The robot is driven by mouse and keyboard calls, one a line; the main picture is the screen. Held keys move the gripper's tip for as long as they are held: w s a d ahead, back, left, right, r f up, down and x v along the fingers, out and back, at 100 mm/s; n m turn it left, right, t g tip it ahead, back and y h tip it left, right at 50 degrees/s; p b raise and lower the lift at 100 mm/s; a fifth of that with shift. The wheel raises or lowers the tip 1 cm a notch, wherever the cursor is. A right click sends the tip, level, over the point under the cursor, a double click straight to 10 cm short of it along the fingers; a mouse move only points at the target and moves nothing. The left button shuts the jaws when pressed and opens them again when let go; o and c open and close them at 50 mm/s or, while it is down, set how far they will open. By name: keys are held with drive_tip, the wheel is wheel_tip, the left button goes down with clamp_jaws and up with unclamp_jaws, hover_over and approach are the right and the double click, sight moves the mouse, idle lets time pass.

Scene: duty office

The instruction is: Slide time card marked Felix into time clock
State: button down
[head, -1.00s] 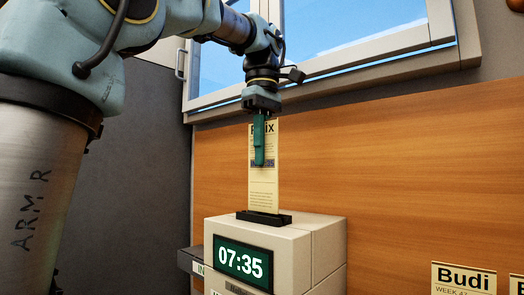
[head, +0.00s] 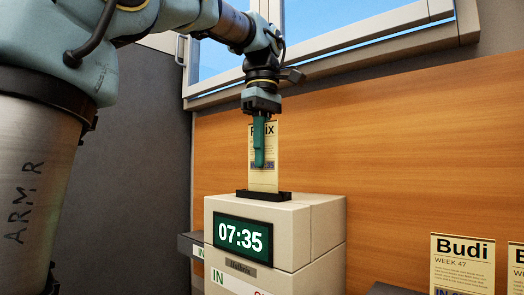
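The time card marked "F…ix" (head: 265,181), its middle letters hidden by a finger, is cream and stands upright. My gripper (head: 259,164) has green fingers and is shut on the card's upper part from above. The card's lower end is inside the black slot (head: 284,197) on top of the time clock (head: 326,228). A dark printed band crosses the card near the fingertips. The clock is a beige box with a green display (head: 242,236) reading 07:35.
A dark tray or ledge (head: 190,244) juts out left of the clock. A card marked Budi (head: 462,262) stands at the lower right, with another card cut off beside it. A wooden panel (head: 410,150) and a window are behind.

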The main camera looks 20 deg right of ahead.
sight(262, 178)
drive_tip(key=shift+f+b, duration=1.7)
drive_tip(key=shift+f, duration=0.95)
drive_tip(key=shift+f, duration=0.25)
drive_tip(key=c, duration=1.2)
unclamp_jaws()
drive_tip(key=shift+c, duration=0.2)
drive_tip(key=shift+o, duration=1.2)
drive_tip(key=shift+r, duration=0.35)
wheel_tip(262, 178, up, 11)
drive_tip(key=p, duration=0.2)
drive_tip(key=shift+s+a+r, duration=0.1)
